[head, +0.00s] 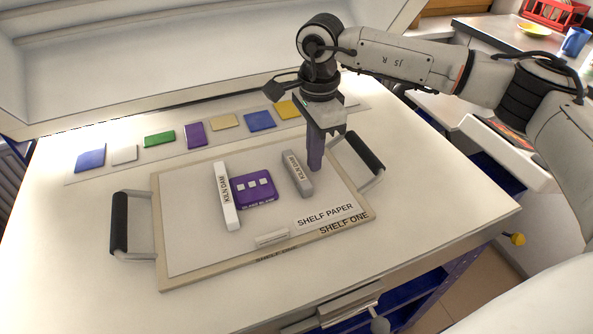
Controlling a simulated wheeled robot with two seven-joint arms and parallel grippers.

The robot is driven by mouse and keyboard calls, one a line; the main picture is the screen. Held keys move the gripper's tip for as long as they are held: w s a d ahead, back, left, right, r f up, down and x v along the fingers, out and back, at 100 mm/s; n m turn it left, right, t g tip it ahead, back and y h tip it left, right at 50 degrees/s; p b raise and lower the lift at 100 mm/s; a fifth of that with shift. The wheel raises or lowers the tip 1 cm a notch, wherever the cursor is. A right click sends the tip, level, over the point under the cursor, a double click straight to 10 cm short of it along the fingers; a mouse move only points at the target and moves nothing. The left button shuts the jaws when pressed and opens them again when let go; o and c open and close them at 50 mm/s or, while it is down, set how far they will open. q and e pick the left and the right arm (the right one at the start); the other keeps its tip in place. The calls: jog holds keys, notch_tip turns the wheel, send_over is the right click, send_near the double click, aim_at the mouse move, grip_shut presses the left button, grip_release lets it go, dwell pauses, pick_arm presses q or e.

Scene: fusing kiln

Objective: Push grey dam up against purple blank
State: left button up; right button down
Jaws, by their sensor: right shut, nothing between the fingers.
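The purple blank (253,198) lies on the shelf paper (190,250) and carries small white squares. The grey dam (298,174), lettered KILN DAM, lies to the right of the blank with a strip of bare paper between them. A white dam (226,196) lies along the blank's left side, touching or nearly so. My right gripper (316,166) points down just right of the grey dam, with its fingers shut and empty. I cannot tell whether the fingertips touch the dam. My left gripper is out of view.
The shelf board (165,284) has black handles at left (119,224) and right (365,151). A small white block (272,238) lies near its front edge. A row of coloured glass pieces (159,139) lies behind. The open kiln lid (150,50) rises at the back.

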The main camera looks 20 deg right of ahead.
aim_at(294, 168)
jog(key=shift+f+b, duration=0.45)
jog(key=shift+f, duration=0.2)
dwell(0.3)
jog(key=shift+r, duration=0.25)
jog(key=shift+a, duration=0.2)
dwell(0.8)
jog(key=shift+w+a, duration=0.2)
jog(key=shift+a, duration=2.3)
dwell(1.6)
jog(key=shift+d, duration=0.15)
jog(key=shift+d, duration=0.35)
jog(key=shift+d, duration=0.15)
jog(key=shift+r+p, duration=2.95)
jog(key=shift+r, duration=1.55)
